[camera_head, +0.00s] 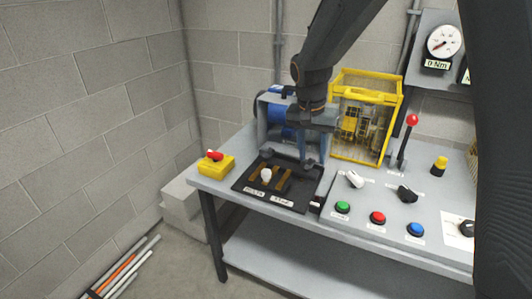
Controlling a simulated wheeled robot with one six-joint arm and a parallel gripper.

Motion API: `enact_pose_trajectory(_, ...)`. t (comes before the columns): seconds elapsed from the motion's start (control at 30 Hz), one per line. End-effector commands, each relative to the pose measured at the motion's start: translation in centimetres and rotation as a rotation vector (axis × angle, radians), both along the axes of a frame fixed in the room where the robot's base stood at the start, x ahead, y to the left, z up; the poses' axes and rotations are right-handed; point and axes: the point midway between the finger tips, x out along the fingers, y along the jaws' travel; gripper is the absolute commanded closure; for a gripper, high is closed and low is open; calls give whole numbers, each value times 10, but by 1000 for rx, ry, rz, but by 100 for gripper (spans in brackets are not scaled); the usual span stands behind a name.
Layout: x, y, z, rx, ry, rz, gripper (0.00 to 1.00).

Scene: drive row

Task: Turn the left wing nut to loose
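A black plate (243,185) with brass-coloured strips and two white labels lies at the left part of the grey bench. A small white knob-like piece (266,174) stands on its left part; it may be the left wing nut, but it is too small to tell its shape or turn. My gripper (312,160) points down over the plate's back right part, to the right of the white piece and apart from it. Its two fingers stand apart, and I see nothing held between them. A dark part below the fingertips is too small to make out.
A blue motor (280,118) stands behind the plate, and a yellow-framed clear guard (367,112) behind my gripper to the right. A yellow box with a red knob (214,163) is at left. A red-topped lever (407,135), switches and coloured buttons (377,217) are at right.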

Motion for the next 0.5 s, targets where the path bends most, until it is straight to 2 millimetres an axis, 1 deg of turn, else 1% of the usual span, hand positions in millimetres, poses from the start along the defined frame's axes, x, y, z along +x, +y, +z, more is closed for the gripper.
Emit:
enact_pose_trajectory(0.03,26,21,-8,-15,-12,-41,62)
enact_pose_trajectory(0.07,39,32,-10,-23,-23,-72,62)
enact_pose_trajectory(0.1,55,46,-14,-34,-37,-116,62)
enact_pose_trajectory(0.17,79,69,-18,-51,-63,-183,62)
enact_pose_trajectory(0.2,93,84,-22,-61,-81,-227,62)
enact_pose_trajectory(0.3,121,118,-29,-80,-132,-330,62)
enact_pose_trajectory(0.33,127,127,-30,-83,-148,-358,62)
enact_pose_trajectory(0.4,140,144,-34,-89,-180,-414,62)
enact_pose_trajectory(0.5,150,161,-36,-94,-212,-471,62)
